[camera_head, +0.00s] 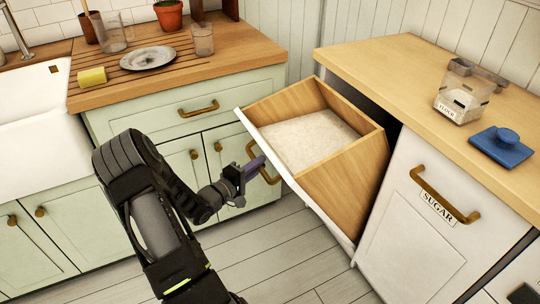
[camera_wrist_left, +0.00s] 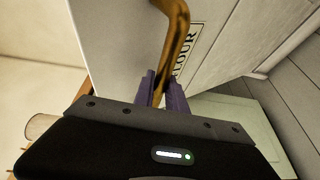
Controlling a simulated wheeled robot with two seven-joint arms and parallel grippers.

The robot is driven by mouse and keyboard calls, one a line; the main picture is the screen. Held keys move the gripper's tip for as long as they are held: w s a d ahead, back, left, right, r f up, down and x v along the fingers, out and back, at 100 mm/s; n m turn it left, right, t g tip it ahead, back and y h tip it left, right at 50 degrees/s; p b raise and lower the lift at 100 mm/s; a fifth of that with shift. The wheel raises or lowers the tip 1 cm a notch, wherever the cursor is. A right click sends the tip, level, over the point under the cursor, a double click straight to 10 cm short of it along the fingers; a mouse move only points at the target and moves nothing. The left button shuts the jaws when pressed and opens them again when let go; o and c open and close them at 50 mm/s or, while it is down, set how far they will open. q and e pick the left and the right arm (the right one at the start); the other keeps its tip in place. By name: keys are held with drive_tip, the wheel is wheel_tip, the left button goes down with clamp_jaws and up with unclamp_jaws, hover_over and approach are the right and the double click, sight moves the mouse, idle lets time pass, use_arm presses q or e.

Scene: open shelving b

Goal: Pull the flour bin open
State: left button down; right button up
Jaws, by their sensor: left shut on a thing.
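The flour bin (camera_head: 350,178) is tilted out of the counter on the right, its top open and its wooden inside full of pale flour (camera_head: 308,140). Its white front leans out toward my left arm. My left gripper (camera_head: 255,168) is shut on the bin's brass handle (camera_head: 270,174). In the left wrist view, the purple fingers (camera_wrist_left: 163,92) close around the handle (camera_wrist_left: 176,38), beside the FLOUR label (camera_wrist_left: 187,52). My right gripper is not in view.
The closed sugar bin (camera_head: 412,235) with a brass handle is right of the flour bin. A jar labelled FLOUR (camera_head: 462,95) and a blue object (camera_head: 502,146) stand on the right counter. Green cabinets (camera_head: 190,130) are behind my left arm. The floor (camera_head: 270,255) below is clear.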

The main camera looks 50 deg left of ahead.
use_arm(q)
drive_tip(key=shift+s+f, duration=0.15)
drive_tip(key=shift+f, duration=0.05)
drive_tip(key=c, duration=1.4)
unclamp_jaws()
drive_tip(key=shift+o, duration=0.2)
drive_tip(key=s, duration=0.7)
drive_tip(key=shift+s+d+r+p, duration=0.2)
drive_tip(key=shift+s+d+p, duration=0.1)
drive_tip(key=shift+d+p, duration=0.1)
